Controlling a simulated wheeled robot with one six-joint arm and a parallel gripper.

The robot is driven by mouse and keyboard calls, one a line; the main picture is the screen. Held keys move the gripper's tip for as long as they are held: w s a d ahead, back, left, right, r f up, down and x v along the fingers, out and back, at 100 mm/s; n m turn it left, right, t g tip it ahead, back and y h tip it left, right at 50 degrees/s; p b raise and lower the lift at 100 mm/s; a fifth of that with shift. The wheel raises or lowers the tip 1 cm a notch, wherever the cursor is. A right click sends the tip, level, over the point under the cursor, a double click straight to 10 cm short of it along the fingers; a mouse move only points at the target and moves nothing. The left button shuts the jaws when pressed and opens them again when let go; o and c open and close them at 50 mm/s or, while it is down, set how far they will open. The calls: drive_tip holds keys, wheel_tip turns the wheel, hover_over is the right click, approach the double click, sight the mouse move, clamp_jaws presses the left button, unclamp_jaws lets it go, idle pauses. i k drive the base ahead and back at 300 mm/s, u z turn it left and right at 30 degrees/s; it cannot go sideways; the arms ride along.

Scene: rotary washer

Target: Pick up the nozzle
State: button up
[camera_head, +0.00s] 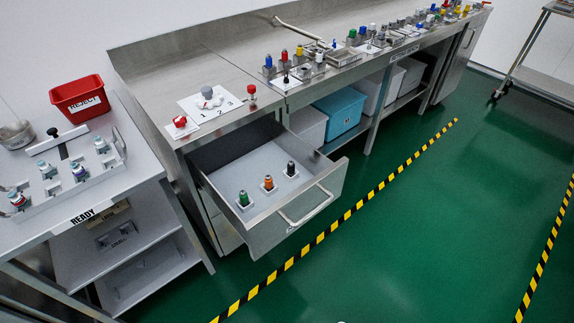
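Three small nozzle-like pieces stand upright in a row inside the open drawer (228,165). One is green (244,198), one is orange (268,182) and one is black (290,169). Each sits on a small pale square base. Which of them the task means by the nozzle, I cannot tell. My gripper is not recognisable in this view. Only a tiny pale bit shows at the bottom edge, too little to identify.
The drawer juts from the steel counter (190,72), its handle (305,207) facing the green floor. A white board (222,113) and red-topped parts lie above. The READY table (140,172) with a red REJECT bin (82,98) stands left. Floor right of the drawer is clear.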

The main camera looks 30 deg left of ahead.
sight(268, 178)
drive_tip(key=i, duration=0.45)
drive_tip(key=u, duration=1.3)
drive_tip(key=i, duration=0.5)
